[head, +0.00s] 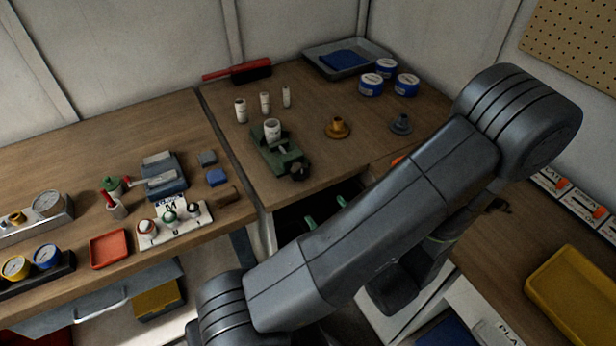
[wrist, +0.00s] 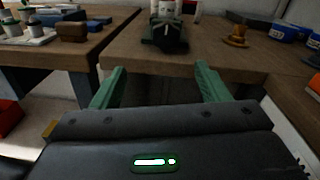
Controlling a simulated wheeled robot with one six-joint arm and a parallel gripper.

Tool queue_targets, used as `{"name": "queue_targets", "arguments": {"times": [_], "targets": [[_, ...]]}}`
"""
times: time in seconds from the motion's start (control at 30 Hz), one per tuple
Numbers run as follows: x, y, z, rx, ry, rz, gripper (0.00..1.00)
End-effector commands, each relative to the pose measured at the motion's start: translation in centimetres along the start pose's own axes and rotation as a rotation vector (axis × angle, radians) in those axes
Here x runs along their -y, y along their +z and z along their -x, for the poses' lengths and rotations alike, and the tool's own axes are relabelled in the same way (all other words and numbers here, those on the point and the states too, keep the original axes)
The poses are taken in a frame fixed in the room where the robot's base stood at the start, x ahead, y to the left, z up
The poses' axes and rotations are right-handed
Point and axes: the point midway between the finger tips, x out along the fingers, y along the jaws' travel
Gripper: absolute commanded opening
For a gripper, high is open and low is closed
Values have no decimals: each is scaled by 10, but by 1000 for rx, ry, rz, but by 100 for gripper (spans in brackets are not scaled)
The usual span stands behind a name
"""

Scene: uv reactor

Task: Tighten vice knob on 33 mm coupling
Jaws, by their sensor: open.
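A green vice (head: 279,153) sits near the front edge of the middle table, with a dark knob (head: 294,170) facing the front. A white coupling (head: 272,128) stands upright in its jaws. In the wrist view the vice (wrist: 167,28) is at the top centre, its dark knob (wrist: 170,43) toward me, with the coupling's lower part behind it. My gripper (wrist: 160,80) is open and empty, its green fingers spread wide, in front of and below the table edge. In the head view the green fingertips (head: 325,212) show beside my arm, which hides the rest.
Several white couplings (head: 265,103) stand behind the vice. A brass flanged part (head: 337,128) and a grey one (head: 401,124) stand to its right. Blue-and-white tubs (head: 371,84) and a grey tray (head: 335,62) are at the back. The left bench holds gauges and a red tray (head: 109,249).

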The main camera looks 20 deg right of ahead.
Motion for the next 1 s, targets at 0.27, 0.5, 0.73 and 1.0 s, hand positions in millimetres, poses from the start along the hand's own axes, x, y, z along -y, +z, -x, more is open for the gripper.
{"name": "queue_targets", "arguments": {"times": [0.27, 0.5, 0.73, 1.0], "targets": [[4, 1, -12, 12, -38, -18, 69], [5, 2, -45, 11, -34, -18, 69], [6, 2, -78, 10, -34, -18, 69], [7, 2, -115, 10, -34, -16, 69]]}}
